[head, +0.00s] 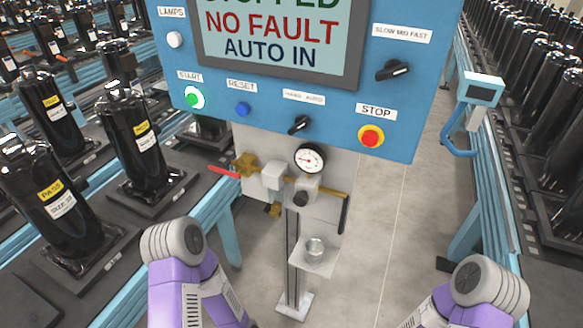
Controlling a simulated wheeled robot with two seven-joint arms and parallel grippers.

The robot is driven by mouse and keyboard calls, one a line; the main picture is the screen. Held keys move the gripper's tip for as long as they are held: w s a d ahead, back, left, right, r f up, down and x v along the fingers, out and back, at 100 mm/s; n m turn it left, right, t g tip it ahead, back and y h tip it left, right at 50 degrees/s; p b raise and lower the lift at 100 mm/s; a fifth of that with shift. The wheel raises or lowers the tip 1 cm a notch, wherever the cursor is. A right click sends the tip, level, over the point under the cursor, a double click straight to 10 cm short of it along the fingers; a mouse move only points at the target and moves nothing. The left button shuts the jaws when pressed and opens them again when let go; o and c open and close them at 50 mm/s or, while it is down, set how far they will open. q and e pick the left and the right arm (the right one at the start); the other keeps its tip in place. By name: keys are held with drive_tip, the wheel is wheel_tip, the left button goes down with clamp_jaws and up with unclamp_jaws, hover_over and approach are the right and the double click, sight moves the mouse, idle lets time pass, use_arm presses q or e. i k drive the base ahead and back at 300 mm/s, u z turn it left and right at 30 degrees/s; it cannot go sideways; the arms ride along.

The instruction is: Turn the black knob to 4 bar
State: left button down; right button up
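The black knob (300,199) sits on the front of a pale regulator body, low on the post under the blue control panel. Just above it is a round white gauge (309,158) with a black rim and a reddish needle; its numbers are too small to read. Purple and grey links of my two arms show at the bottom left and bottom right. Neither gripper is in the picture, and nothing of mine touches the knob.
The blue panel (398,122) overhangs the post, with a screen, buttons and switches. A brass valve with a red lever (222,172) is left of the regulator. A small shelf holds a metal cup (314,249). Conveyors with black compressors (135,150) flank both sides.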

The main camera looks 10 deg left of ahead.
sight(301, 199)
drive_tip(key=u, duration=1)
drive_tip(key=i, duration=0.4)
drive_tip(key=z, duration=1.45)
